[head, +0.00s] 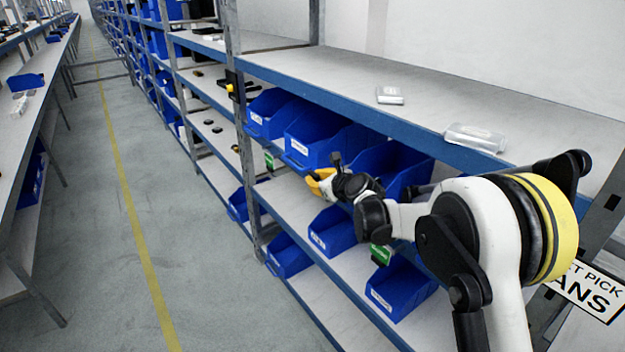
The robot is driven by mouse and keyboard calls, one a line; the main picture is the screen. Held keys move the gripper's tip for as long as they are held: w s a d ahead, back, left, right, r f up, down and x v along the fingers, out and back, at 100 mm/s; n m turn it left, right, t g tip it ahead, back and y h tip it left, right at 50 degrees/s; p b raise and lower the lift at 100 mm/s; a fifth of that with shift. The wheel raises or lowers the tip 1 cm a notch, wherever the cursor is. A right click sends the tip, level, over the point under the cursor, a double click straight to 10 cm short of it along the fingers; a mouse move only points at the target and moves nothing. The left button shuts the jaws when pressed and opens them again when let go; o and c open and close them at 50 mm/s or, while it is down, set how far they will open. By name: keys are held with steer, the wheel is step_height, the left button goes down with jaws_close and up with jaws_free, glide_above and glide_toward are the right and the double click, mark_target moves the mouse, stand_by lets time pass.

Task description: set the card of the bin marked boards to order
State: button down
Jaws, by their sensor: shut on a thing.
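My gripper (318,184), with yellow fingers, reaches to the front edge of the middle shelf, just below a large blue bin (318,138). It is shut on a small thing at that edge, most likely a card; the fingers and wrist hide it. The bin has a white label on its front, too small to read, so I cannot tell which bin is marked boards. One green card (269,161) shows at the shelf edge left of my gripper. Another green card (380,254) shows lower down, below my forearm.
More blue bins (400,288) stand on the lower shelf. My arm partly covers a bin on the right (392,160). Clear packages (475,137) lie on the upper shelf. A grey upright (236,90) stands left of the bins. The aisle floor (170,200) is clear.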

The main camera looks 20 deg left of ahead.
steer(key=shift+w+d, duration=0.1)
steer(key=shift+w, duration=0.05)
stand_by(0.5)
steer(key=c, duration=1.4)
jaws_free()
steer(key=v, duration=1.2)
